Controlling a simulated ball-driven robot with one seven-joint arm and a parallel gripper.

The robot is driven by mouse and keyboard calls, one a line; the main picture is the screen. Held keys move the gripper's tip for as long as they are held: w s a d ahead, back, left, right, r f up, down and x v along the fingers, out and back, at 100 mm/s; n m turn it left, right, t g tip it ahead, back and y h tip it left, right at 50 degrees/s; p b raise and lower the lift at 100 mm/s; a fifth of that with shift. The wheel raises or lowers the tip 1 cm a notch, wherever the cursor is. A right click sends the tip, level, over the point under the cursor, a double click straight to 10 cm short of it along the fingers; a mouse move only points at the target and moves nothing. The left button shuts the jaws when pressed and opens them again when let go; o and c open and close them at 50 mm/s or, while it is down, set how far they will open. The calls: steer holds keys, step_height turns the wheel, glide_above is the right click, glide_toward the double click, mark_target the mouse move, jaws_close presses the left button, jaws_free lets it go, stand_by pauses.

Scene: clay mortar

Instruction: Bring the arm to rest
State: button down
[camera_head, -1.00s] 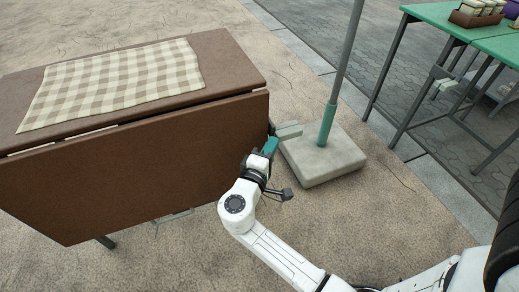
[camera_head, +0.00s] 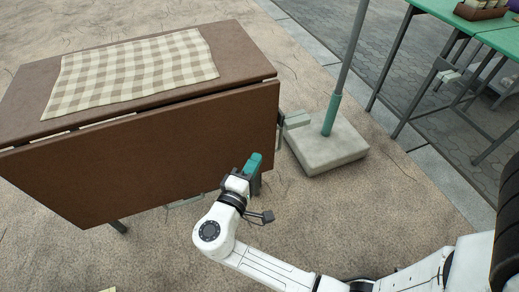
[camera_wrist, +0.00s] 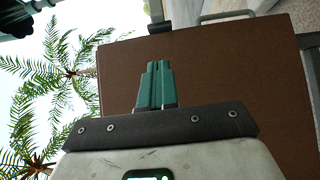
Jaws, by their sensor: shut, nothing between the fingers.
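My gripper (camera_head: 254,162) is at the end of my white arm, in front of the brown table's hanging leaf in the head view. Its teal fingers are together with nothing between them. In the wrist view the shut fingers (camera_wrist: 156,84) point up the picture, with the brown leaf (camera_wrist: 215,75) behind them. I cannot tell the exact gap between the fingers and the leaf.
The brown table (camera_head: 235,50) bears a checked cloth (camera_head: 135,70). A pole (camera_head: 346,65) stands in a pale square base (camera_head: 325,148) right of the leaf. Green tables (camera_head: 465,28) stand at the upper right. Sandy ground (camera_head: 320,225) is open around my arm.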

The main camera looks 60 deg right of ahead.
steer(key=shift+s+a, duration=0.1)
steer(key=shift+a, duration=0.25)
stand_by(0.4)
steer(key=s+d+f+m+g+y, duration=0.3)
steer(key=s+f+y, duration=0.5)
steer(key=s, duration=0.2)
steer(key=s+a+f+y, duration=0.1)
steer(key=s+a+y, duration=0.5)
steer(key=a+y, duration=0.4)
step_height(320, 180, up, 32)
steer(key=p, duration=3.3)
steer(key=shift+d+t+h, duration=0.3)
steer(key=shift+s, duration=0.1)
